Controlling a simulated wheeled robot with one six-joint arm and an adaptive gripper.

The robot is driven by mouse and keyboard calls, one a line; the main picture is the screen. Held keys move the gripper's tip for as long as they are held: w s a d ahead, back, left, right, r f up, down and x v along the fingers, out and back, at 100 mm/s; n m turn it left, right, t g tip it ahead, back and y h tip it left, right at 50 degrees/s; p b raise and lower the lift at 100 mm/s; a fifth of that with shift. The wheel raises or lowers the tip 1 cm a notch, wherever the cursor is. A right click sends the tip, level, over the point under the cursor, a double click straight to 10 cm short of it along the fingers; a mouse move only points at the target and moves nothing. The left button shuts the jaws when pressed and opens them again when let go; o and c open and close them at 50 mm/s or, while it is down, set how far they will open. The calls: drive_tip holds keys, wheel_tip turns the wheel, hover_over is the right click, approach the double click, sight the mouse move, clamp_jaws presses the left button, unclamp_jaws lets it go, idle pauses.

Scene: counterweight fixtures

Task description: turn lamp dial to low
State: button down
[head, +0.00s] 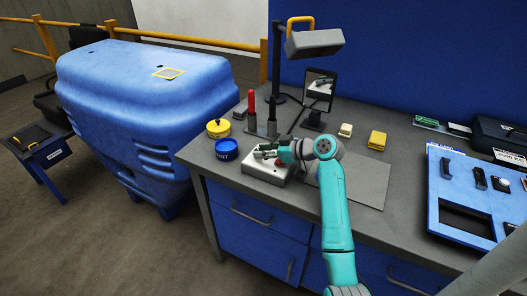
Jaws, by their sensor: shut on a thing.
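A pale grey control box (263,173) sits near the front left edge of the workbench, with a small red part (279,163) on its top. My gripper (263,153) is right over this box, reaching in from the right, shut on what seems to be the lamp dial. The dial is mostly hidden by the fingers, and its setting and markings cannot be read. The desk lamp (313,43), with a grey head and a yellow handle on a dark post, stands behind the box.
A blue tin (226,150) and a yellow-lidded pot (218,128) stand left of the box. Red-handled tools (251,103) stand behind it. A small mirror or screen (319,88) and yellow blocks (377,139) are farther back. A blue tool panel (448,196) lies at right.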

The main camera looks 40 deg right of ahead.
drive_tip(key=shift+f, duration=0.15)
drive_tip(key=c, duration=0.8)
unclamp_jaws()
drive_tip(key=shift+c, duration=0.2)
drive_tip(key=v, duration=1.2)
